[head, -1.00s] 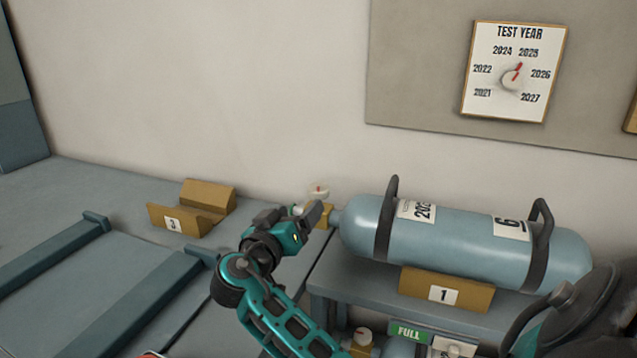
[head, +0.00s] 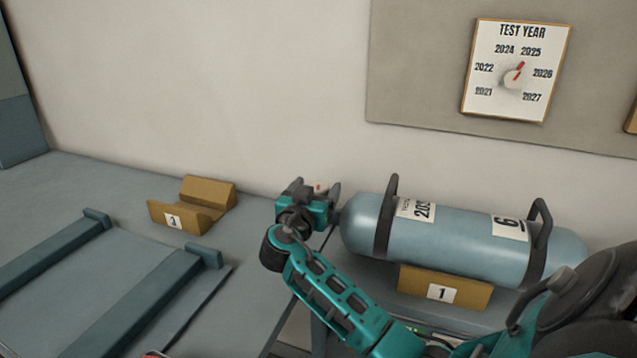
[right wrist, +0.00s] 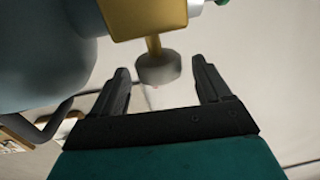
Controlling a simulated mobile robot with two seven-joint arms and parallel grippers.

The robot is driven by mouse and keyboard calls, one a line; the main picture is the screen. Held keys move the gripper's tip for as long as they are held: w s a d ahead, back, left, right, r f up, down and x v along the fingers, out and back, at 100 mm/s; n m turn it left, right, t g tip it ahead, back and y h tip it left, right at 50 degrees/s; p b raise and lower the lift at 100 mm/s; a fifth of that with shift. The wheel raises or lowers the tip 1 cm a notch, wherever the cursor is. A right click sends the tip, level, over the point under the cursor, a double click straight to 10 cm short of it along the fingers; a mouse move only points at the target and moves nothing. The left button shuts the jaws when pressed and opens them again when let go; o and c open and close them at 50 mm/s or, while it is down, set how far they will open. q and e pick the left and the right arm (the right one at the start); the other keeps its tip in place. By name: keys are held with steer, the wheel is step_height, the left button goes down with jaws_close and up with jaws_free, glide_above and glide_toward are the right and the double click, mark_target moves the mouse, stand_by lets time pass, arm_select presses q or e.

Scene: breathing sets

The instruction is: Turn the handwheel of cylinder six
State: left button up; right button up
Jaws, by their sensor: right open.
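Cylinder six (head: 455,240), a pale blue bottle labelled 6, lies on its side in the cradle marked 1, its neck pointing left. Its handwheel (right wrist: 158,68) is a small grey-white knob on a stem from the brass valve (right wrist: 146,14) in the right wrist view. In the head view the handwheel (head: 320,187) shows only partly, behind my right gripper (head: 318,192). My right gripper is open. In the right wrist view its two dark fingers (right wrist: 165,88) stand on either side of the handwheel's outer end, apart from it. My left gripper is not in view.
An empty wooden cradle marked 3 (head: 185,215) stands on the bench to the left. Teal rails (head: 140,300) lie in front of it. A test year dial board (head: 517,70) hangs on the wall. A dark rounded object (head: 580,305) is at lower right.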

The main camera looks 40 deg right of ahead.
steer(key=shift+x, duration=1)
